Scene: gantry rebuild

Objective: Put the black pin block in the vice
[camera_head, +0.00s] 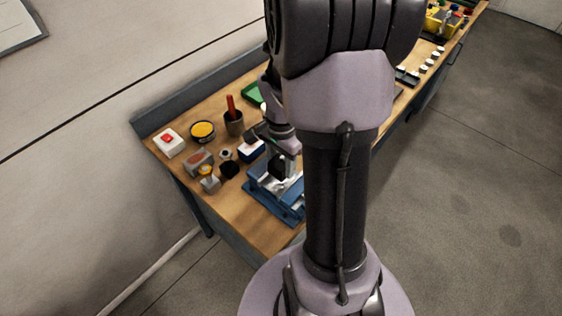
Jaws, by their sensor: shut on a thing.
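The blue vice (262,205) stands on the bench near its front edge, left of my arm. My gripper (282,163) is over the vice, partly hidden by my own arm links. It is shut on a small dark thing, which looks like the black pin block (278,171), at the height of the vice's pale jaws. I cannot tell whether the block touches the jaws or sits between them. The right part of the vice is hidden behind my arm.
Left of the vice are a dark round piece (229,169), a grey block (199,162), a yellow-topped piece (208,173) and a blue-and-white box (251,150). Behind stand a dark cup (234,124), a yellow tin (202,131) and a red-button box (168,142).

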